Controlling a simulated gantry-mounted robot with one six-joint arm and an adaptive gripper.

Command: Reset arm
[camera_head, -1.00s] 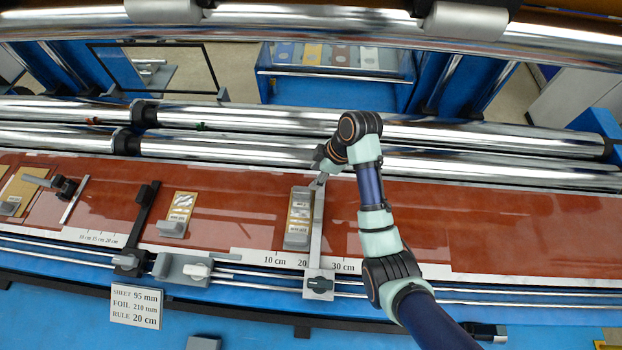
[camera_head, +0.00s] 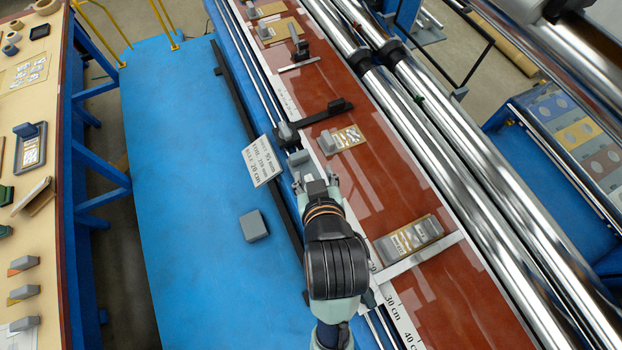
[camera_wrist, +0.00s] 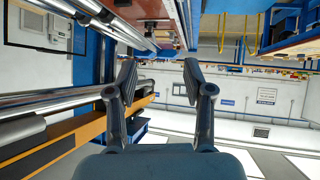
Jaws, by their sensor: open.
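My gripper (camera_wrist: 160,85) is open and empty in the wrist view, its two fingers well apart. In the head view my gripper (camera_head: 318,188) is above the blue platform's edge, near the rails at the side of the red-brown sheet (camera_head: 385,190). The wrist view looks across the room, with the machine at the upper left. My gripper holds nothing and I cannot see it touching anything. A grey block on a foil strip (camera_head: 410,238) lies on the sheet beside a metal rule (camera_head: 420,254), to the right of my arm.
Polished rollers (camera_head: 450,140) run along the far side of the sheet. A sign (camera_head: 260,160) with sheet, foil and rule values stands by the rails. A grey block (camera_head: 254,225) rests on the blue platform (camera_head: 185,200), which is mostly clear. A workbench (camera_head: 48,200) stands at the left.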

